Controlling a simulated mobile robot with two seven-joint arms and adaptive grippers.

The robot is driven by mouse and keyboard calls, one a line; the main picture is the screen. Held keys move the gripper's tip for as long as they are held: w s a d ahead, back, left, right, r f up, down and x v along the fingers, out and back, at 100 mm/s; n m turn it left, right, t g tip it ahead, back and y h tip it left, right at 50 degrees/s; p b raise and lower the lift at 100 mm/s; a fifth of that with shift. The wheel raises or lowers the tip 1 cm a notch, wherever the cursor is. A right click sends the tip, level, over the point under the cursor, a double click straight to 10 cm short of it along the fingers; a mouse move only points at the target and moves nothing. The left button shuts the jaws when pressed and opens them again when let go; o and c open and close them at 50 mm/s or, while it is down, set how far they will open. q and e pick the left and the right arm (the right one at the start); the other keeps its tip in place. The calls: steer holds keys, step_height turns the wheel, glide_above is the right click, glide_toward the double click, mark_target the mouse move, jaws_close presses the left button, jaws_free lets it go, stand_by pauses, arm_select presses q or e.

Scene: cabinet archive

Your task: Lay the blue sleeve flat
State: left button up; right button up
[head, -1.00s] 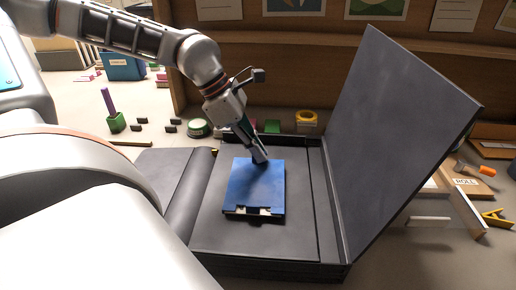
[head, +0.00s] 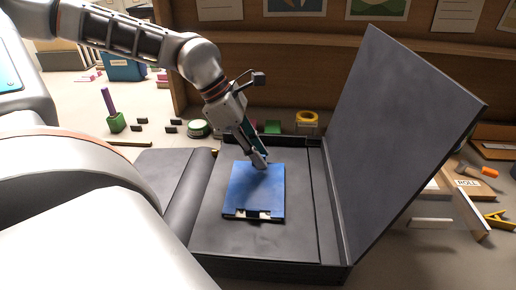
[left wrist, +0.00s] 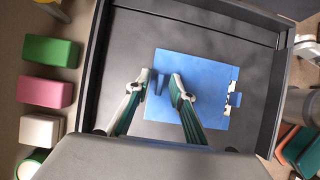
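The blue sleeve (head: 254,190) lies in the open dark grey box, on the box floor, and looks flat. A cut-out with white and dark parts shows along its near edge. In the left wrist view the sleeve (left wrist: 205,95) lies below the fingers, the cut-out edge to the right. My left gripper (head: 262,164) is at the sleeve's far edge. Its fingers (left wrist: 160,82) stand apart, with a darker blue patch between them, perhaps a shadow. I cannot tell if a fingertip still touches the sleeve. My right gripper is not in view.
The box (head: 314,225) has a tall raised lid (head: 410,130) on the right and a low flap (head: 180,180) on the left. Green tape (head: 198,128), yellow tape (head: 307,118) and small blocks stand behind it. Tools and wooden pieces lie to the right.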

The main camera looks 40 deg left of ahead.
arm_select(q)
steer(key=shift+p+v, duration=0.75)
steer(key=shift+v, duration=0.25)
steer(key=shift+p+v, duration=0.9)
steer(key=shift+v, duration=0.15)
steer(key=shift+p+v, duration=0.85)
steer(key=shift+v, duration=0.05)
steer(key=shift+s+a+r+p, duration=0.15)
steer(key=shift+r+p, duration=0.4)
steer(key=shift+p, duration=0.05)
steer(key=v, duration=1.2)
